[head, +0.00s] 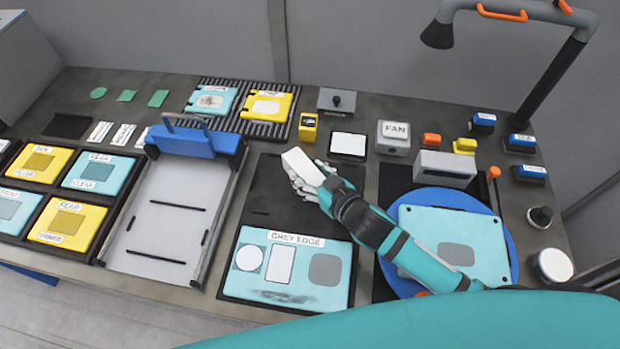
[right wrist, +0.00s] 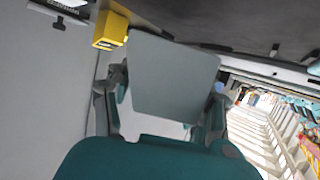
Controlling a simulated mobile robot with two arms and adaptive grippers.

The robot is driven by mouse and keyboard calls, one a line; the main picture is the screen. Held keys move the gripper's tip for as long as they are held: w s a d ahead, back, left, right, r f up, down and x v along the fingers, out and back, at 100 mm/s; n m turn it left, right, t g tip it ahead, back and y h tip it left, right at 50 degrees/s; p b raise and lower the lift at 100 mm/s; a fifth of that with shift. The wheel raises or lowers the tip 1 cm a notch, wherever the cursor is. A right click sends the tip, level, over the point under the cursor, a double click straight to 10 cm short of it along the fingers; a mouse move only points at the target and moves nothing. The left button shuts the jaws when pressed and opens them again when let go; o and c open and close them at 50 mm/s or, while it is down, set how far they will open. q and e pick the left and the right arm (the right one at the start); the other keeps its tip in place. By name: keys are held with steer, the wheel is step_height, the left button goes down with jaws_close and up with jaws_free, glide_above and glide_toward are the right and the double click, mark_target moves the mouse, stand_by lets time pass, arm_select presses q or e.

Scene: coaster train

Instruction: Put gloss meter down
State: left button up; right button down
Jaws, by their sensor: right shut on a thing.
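My right gripper (head: 312,184) is shut on a white box-shaped thing, which I take to be the gloss meter (head: 302,166). It is held over the dark mat (head: 262,190), above the far side of the panel marked GREY EDGE (head: 335,250). In the right wrist view the gloss meter (right wrist: 172,75) shows as a plain pale face between the fingers of the gripper (right wrist: 165,115). I cannot tell how high it is above the mat. My left gripper is not in view.
A small yellow device (head: 308,127) and a white-topped pad (head: 348,145) stand just behind. The FAN box (head: 393,138) is to the right. A blue-clamped tray (head: 150,225) lies left. A teal panel (head: 450,235) lies on a blue disc at right. The dark mat has bare room.

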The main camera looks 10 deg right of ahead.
step_height(320, 180, down, 3)
steer(key=shift+f, duration=0.1)
steer(key=shift+s+f, duration=0.1)
steer(key=shift+f, duration=0.15)
steer(key=shift+s+f, duration=0.35)
steer(key=shift+f, duration=0.1)
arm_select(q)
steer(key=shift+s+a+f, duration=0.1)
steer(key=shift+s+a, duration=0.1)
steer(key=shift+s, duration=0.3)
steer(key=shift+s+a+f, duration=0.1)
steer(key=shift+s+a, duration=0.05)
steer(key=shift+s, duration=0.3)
arm_select(e)
steer(key=shift+c, duration=2.4)
jaws_free()
steer(key=shift+s+a+f, duration=0.1)
steer(key=shift+f, duration=0.15)
steer(key=shift+r, duration=0.55)
steer(key=v, duration=0.3)
steer(key=b+v, duration=0.1)
steer(key=v, duration=0.6)
steer(key=shift+r+b, duration=0.3)
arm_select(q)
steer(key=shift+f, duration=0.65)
arm_select(e)
steer(key=shift+s+d+r, duration=0.4)
